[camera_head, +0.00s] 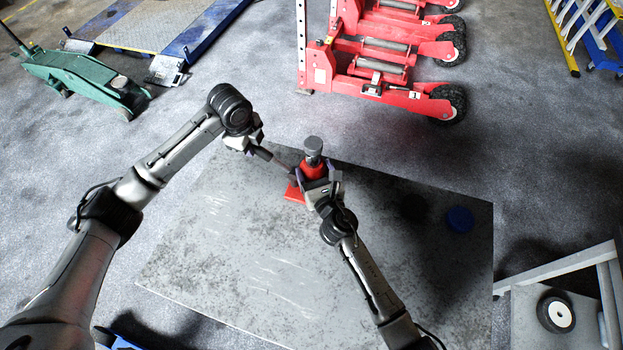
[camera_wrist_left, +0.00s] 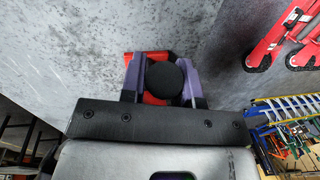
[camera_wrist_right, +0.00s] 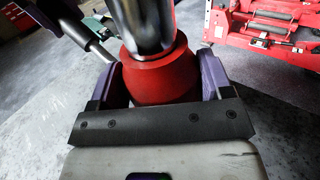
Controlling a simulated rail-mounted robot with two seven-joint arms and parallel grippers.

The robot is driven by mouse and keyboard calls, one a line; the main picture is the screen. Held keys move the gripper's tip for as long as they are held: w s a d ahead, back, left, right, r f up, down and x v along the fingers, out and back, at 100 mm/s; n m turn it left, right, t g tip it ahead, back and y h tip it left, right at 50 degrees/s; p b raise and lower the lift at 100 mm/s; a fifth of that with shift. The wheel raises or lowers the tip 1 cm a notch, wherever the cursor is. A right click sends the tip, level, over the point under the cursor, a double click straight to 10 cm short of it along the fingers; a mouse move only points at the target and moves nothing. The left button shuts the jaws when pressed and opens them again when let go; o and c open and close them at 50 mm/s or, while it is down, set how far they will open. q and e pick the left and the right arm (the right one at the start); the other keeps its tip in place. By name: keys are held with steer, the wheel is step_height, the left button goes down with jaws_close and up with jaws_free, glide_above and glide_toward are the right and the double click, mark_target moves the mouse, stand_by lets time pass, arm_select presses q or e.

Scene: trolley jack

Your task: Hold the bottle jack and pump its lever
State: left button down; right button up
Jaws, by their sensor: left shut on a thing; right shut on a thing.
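The red bottle jack (camera_head: 313,169) stands upright on the grey table, with a grey ram and a dark round top. In the right wrist view its red body (camera_wrist_right: 160,78) sits between the purple fingers. My right gripper (camera_head: 320,182) is shut on the jack's body. The lever (camera_head: 274,162) slopes from the jack up and left to my left gripper (camera_head: 257,147), which is shut on its outer end. In the left wrist view the lever's dark round end (camera_wrist_left: 166,80) lies between the fingers, and the red base (camera_wrist_left: 152,97) shows behind it.
The grey table (camera_head: 230,260) is mostly bare around the jack. A green trolley jack (camera_head: 80,78), red wheeled equipment (camera_head: 385,70) and a ladder (camera_head: 585,30) stand beyond. A frame with a wheel (camera_head: 556,313) is at lower right.

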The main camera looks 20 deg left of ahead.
arm_select(q)
steer(key=f+h, duration=0.1)
steer(key=a+f+h, duration=0.1)
steer(key=f+h, duration=0.1)
steer(key=a+f+h, duration=0.1)
steer(key=f, duration=0.1)
steer(key=shift+a, duration=0.25)
steer(key=r+y, duration=0.1)
steer(key=d+r+y, duration=0.1)
steer(key=r, duration=0.1)
steer(key=d+r+y, duration=0.1)
steer(key=shift+d+r+y, duration=0.2)
steer(key=shift+r+y, duration=0.15)
steer(key=shift+y, duration=0.05)
steer(key=c, duration=0.8)
jaws_free()
steer(key=shift+c, duration=0.2)
